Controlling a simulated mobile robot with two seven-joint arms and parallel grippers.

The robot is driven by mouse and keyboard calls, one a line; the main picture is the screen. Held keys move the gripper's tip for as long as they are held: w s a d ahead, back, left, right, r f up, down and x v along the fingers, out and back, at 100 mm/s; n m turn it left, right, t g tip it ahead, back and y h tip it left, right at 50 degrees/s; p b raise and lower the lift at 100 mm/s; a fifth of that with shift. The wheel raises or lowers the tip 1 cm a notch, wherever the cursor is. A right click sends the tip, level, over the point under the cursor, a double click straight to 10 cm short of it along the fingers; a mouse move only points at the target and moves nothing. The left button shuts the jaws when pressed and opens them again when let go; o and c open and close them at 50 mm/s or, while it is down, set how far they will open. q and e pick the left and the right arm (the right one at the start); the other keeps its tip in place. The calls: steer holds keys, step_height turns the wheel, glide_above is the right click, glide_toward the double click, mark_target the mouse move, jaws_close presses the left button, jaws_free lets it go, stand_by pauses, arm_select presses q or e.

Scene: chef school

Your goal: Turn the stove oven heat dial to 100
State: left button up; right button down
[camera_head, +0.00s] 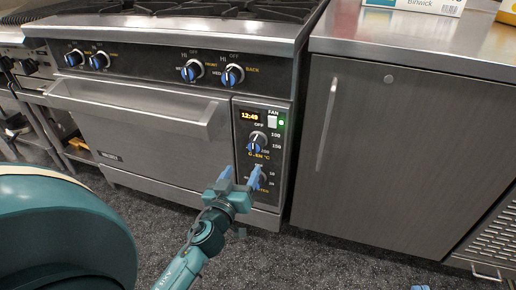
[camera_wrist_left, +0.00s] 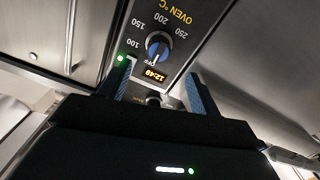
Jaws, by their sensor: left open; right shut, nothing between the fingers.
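The oven heat dial (camera_head: 257,141) is a round black knob with a blue grip on the stove's right control panel, below the clock display (camera_head: 250,116). In the left wrist view the dial (camera_wrist_left: 158,45) appears upside down, with OFF, 100, 150, 200 and 250 around it. Its white line appears to point near OFF. My left gripper (camera_head: 240,176) is open and empty, below and in front of the dial, apart from it. Its blue fingers also show in the left wrist view (camera_wrist_left: 158,75). Only a blue tip of my right gripper (camera_head: 420,287) shows at the bottom edge.
A lower dial (camera_head: 262,179) sits partly behind my left fingers. A fan switch (camera_head: 272,121) with a green light is beside the display. The oven door handle (camera_head: 130,115) sticks out to the left. A grey cabinet (camera_head: 400,150) stands right; dark floor (camera_head: 330,265) lies clear in front.

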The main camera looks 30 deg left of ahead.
mark_target(253, 151)
arm_select(q)
steer(key=x, duration=1.2)
steer(key=shift+d+r+p, duration=0.1)
steer(key=shift+p, duration=0.2)
steer(key=shift+c, duration=0.4)
steer(key=c, duration=0.9)
